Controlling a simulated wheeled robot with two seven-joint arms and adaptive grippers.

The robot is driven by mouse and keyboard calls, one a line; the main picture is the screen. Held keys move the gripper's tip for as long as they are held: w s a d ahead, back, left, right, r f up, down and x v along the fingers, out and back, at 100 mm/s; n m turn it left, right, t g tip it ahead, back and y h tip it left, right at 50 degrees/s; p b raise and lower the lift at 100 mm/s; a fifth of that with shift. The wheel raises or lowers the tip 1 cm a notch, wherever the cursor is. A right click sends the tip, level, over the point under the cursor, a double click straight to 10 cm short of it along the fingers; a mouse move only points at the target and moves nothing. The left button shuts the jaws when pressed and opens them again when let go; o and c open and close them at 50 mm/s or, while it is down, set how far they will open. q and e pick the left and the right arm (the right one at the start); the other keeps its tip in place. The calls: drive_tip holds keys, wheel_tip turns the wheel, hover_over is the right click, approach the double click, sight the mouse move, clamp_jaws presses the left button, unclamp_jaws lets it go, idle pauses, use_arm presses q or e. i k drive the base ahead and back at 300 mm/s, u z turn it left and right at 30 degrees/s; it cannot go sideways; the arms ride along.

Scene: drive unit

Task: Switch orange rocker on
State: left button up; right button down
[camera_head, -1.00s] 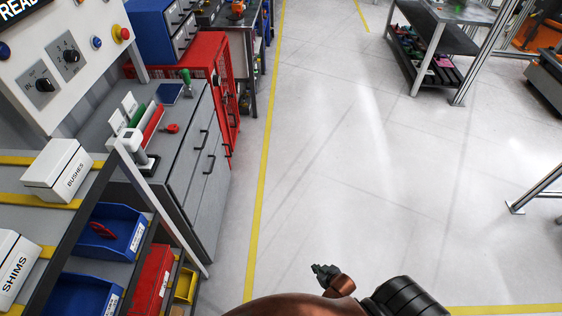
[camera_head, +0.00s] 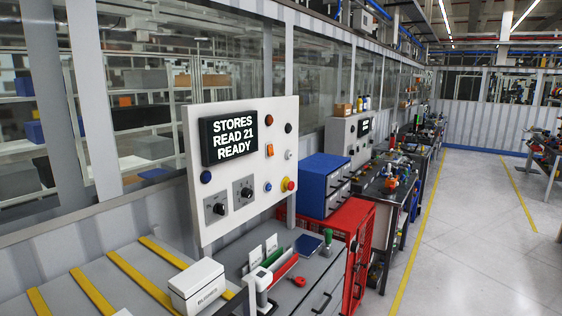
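The orange rocker (camera_head: 270,150) is on the pale upright control panel (camera_head: 230,227), to the right of its black display (camera_head: 229,136). The display reads "STORES READ 21 READY". The rocker is small here, and I cannot tell which side of it is pressed. Neither of my grippers is in view, and nothing of mine touches the panel.
The panel also carries two black knobs (camera_head: 243,192), a red-and-yellow stop button (camera_head: 288,184) and round buttons. A white box (camera_head: 198,287) and a grey cabinet (camera_head: 325,280) stand in front. A red cabinet (camera_head: 361,254) stands behind. Floor (camera_head: 470,240) at right is clear.

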sight(269, 149)
drive_tip(key=z, duration=1.1)
drive_tip(key=i, duration=2.35)
drive_tip(key=u, duration=3.1)
